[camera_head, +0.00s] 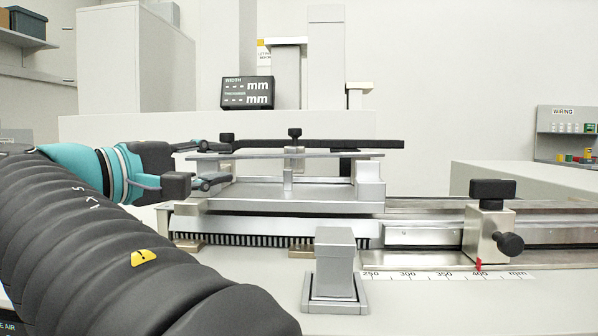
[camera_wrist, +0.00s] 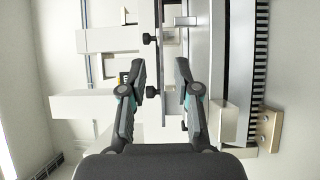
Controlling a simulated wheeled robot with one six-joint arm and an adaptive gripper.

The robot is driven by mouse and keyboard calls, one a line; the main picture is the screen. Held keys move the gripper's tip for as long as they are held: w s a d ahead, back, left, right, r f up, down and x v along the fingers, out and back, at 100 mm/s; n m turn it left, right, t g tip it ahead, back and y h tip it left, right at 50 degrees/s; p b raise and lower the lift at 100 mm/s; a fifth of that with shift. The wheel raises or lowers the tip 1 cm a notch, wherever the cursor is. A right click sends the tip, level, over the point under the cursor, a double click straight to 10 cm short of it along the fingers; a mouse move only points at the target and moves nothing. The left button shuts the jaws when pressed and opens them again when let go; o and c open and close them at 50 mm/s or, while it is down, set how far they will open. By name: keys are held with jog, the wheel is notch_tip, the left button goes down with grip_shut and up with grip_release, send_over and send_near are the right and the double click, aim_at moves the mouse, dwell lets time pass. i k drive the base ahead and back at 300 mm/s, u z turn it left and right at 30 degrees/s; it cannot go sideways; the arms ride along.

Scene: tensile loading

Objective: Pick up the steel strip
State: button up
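The steel strip (camera_head: 310,156) is a thin, flat grey strip lying level on supports above a metal bed, under a black bar. Its left end reaches toward my arm. My gripper (camera_head: 222,162) is at that left end, with one finger above the strip's level and one below. In the wrist view my gripper (camera_wrist: 161,66) has its two fingers clearly apart. A narrow grey band that looks like the strip (camera_wrist: 172,100) runs between them. I see no finger touching it, though the dark finger parts hide some of its left end in the head view.
The metal bed (camera_head: 300,196) is close below. A clamp block (camera_head: 490,236) stands on the rail at right, a square post (camera_head: 335,262) in front. A display (camera_head: 247,93) stands behind.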

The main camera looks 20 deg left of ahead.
aim_at(348, 154)
jog(key=k, duration=1)
